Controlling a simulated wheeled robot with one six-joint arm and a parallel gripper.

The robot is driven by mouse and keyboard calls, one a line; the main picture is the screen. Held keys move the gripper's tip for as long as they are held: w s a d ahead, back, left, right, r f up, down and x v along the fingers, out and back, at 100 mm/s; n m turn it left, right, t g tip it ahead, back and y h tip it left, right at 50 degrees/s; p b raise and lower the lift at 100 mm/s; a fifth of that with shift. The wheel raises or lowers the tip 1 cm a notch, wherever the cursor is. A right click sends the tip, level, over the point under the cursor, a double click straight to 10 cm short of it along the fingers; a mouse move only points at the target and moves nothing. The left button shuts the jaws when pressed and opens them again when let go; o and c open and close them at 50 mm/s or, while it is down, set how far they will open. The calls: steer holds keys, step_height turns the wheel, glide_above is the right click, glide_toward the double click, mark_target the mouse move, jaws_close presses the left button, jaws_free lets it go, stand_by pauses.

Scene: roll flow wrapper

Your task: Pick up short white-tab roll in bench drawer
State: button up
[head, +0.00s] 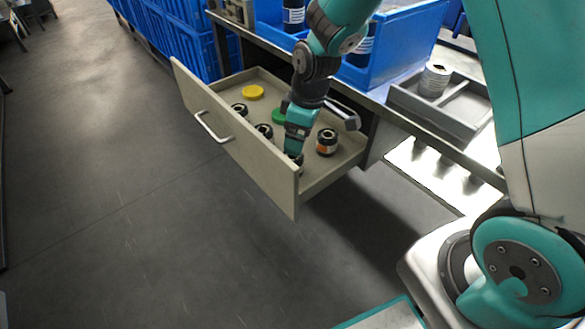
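The bench drawer (245,163) is pulled open, and several short dark rolls stand in it. One roll (239,109) is near the drawer front at the left, and another roll (265,130) is near the middle. A roll with an orange label (327,142) is at the right. My gripper (294,154) points down into the drawer's front right part. It is over a dark roll (298,160) that is mostly hidden behind it. I cannot tell whether the fingers are closed on that roll. White tabs are too small to make out.
A yellow disc (253,92) and a green disc (278,116) lie in the drawer. The drawer has a metal handle (212,128). Above are a blue bin (405,45) and a grey tray (440,118) holding a pale roll (434,78).

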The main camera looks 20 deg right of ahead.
mark_target(299, 161)
steer(key=f+b, duration=0.1)
steer(key=f, duration=0.2)
steer(key=w+a+f+b, duration=0.1)
steer(key=f, duration=0.2)
steer(key=f+b, duration=0.1)
steer(key=f, duration=0.3)
steer(key=shift+w+a, duration=0.2)
steer(key=shift+w, duration=0.05)
steer(key=c, duration=1.1)
